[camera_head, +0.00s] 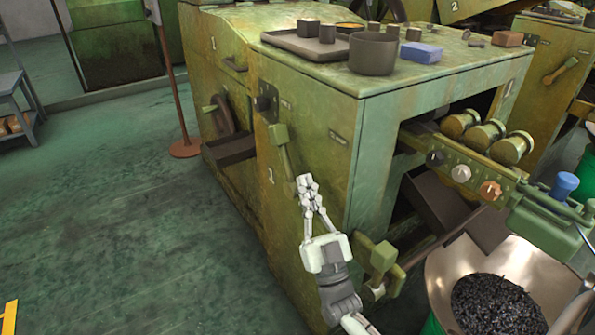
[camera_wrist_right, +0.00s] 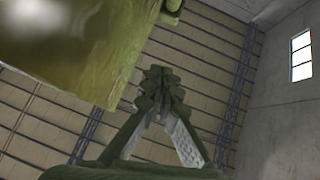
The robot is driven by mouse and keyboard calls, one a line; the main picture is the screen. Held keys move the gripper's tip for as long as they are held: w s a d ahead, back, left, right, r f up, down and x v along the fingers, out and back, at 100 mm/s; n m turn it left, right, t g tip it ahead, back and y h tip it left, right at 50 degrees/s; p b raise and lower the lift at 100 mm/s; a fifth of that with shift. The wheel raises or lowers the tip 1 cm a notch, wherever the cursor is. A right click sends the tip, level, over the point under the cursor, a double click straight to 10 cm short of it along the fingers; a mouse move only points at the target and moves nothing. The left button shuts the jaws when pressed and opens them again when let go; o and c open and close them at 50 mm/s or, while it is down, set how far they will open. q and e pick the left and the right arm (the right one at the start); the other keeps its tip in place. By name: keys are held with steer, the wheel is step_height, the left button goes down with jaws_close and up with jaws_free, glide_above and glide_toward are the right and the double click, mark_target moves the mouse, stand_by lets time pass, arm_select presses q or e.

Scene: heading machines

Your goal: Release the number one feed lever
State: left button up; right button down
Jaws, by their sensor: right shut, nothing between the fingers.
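The green machine (camera_head: 319,145) bears a faint 1 on its side. A lever with a square green knob (camera_head: 279,134) stands on that side, knob up and leaning slightly left. My right gripper (camera_head: 306,184) is shut and empty, close to the lever's lower arm; I cannot tell whether they touch. In the right wrist view its fingertips (camera_wrist_right: 161,80) are together, pointing up beside a green panel (camera_wrist_right: 75,45). A second green-knobbed lever (camera_head: 383,256) sits low at the machine's corner, right of my right arm. My left gripper is out of view.
On the machine top are a dark pot (camera_head: 373,54), a tray (camera_head: 296,44) and a blue block (camera_head: 420,52). A metal hopper of dark pieces (camera_head: 495,305) stands at lower right. The floor (camera_head: 120,220) on the left is clear around a post (camera_head: 170,80).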

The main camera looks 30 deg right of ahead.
steer(key=shift+s+a+f, duration=0.1)
steer(key=shift+s+f, duration=0.2)
steer(key=shift+s, duration=0.65)
steer(key=shift+s+a+f, duration=0.1)
steer(key=shift+s+f, duration=0.15)
steer(key=shift+s, duration=0.65)
steer(key=shift+f, duration=0.1)
